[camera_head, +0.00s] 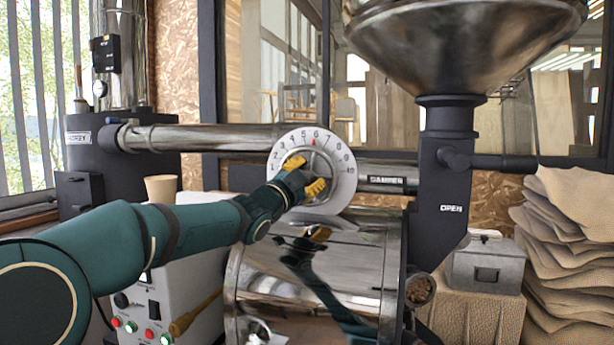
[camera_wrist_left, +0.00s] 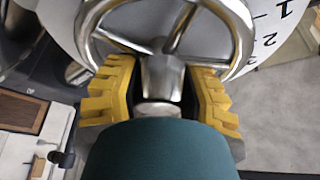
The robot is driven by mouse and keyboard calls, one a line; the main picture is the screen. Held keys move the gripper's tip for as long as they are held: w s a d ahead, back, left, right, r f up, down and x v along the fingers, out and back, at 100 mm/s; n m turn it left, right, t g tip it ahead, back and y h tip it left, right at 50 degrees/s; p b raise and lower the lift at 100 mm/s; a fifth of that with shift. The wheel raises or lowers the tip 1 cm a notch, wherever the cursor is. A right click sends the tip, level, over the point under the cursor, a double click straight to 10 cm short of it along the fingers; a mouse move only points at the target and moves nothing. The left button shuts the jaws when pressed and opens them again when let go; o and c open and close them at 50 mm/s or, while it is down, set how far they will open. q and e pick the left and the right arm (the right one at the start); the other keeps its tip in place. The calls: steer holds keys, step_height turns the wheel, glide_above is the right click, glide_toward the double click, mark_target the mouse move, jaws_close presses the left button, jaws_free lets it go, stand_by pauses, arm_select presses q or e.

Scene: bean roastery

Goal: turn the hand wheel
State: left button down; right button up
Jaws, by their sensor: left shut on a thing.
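The hand wheel (camera_head: 325,166) is a small silver wheel in front of a round white dial (camera_head: 345,182) with black numbers and a red mark near the top. In the left wrist view the hand wheel (camera_wrist_left: 162,72) shows its rim, spokes and centre hub close up. My left gripper (camera_head: 305,175) reaches it from the lower left and hides part of it. Its yellow fingers also show in the left wrist view (camera_wrist_left: 162,92), one on each side of the hub, shut on the wheel. My right gripper is not in view.
A steel pipe (camera_head: 220,137) runs behind the dial. A shiny drum (camera_head: 310,275) stands below and mirrors my arm. A large hopper (camera_head: 465,45) is at the upper right, stacked sacks (camera_head: 570,250) at the right. A paper-coloured cup (camera_head: 161,188) and a control box (camera_head: 185,285) are at the left.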

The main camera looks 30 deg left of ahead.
arm_select(q)
steer(key=c, duration=0.7)
jaws_free()
steer(key=shift+r, duration=0.2)
steer(key=shift+c, duration=0.2)
steer(key=shift+f, duration=0.1)
steer(key=v, duration=1.2)
